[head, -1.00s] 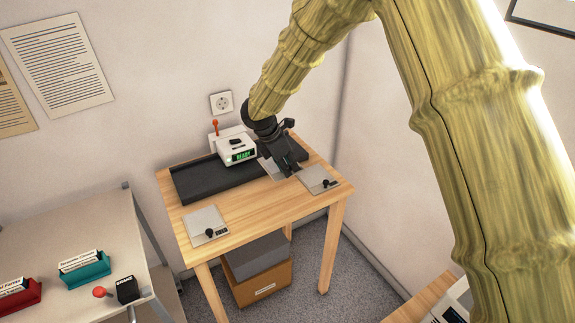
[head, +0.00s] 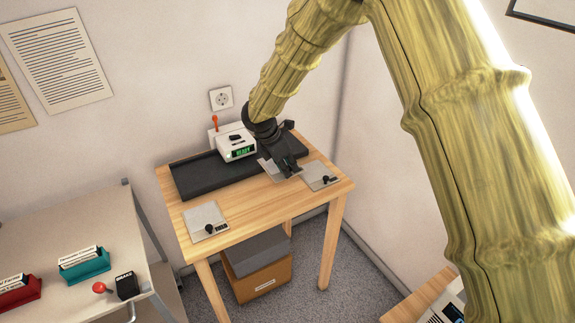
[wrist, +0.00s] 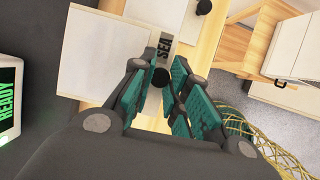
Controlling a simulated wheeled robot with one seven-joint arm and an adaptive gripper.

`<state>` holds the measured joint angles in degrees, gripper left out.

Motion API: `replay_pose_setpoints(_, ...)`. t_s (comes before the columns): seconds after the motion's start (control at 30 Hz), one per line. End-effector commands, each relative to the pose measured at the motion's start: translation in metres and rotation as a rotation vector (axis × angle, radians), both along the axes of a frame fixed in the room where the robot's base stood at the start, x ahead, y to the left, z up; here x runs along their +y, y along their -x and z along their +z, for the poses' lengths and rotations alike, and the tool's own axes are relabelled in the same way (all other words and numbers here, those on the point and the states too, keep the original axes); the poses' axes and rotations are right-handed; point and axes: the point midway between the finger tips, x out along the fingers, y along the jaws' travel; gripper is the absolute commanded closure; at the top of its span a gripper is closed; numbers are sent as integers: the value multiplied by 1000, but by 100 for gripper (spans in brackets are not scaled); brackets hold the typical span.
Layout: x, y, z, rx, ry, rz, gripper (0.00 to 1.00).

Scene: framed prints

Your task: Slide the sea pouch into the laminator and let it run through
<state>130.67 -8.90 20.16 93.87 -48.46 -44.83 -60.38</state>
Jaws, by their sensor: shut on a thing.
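The sea pouch (wrist: 105,50) is a pale flat sheet with a grey strip marked SEA and a black knob (wrist: 155,78). My gripper (wrist: 156,88) is shut on the knob, and its teal pads stand on either side of it. In the head view my gripper (head: 290,170) is over the right part of the wooden table, with the sea pouch (head: 268,170) partly hidden behind it. I cannot tell how far the pouch is above the table. The white laminator (head: 236,140) stands to the left of my gripper, with a green READY display (wrist: 8,104).
The laminator stands by a long dark tray (head: 205,181). Other knobbed pouches lie at the table's right (head: 318,172) and front left (head: 203,215). A grey side table (head: 75,225) holds card holders. The table's front middle (head: 255,203) is clear.

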Motion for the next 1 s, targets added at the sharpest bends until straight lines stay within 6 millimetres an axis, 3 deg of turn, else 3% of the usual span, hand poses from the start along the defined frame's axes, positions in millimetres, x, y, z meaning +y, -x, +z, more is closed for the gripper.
replay_pose_setpoints(1.0, 0, 0, -23, 0, 1, 0, 100)
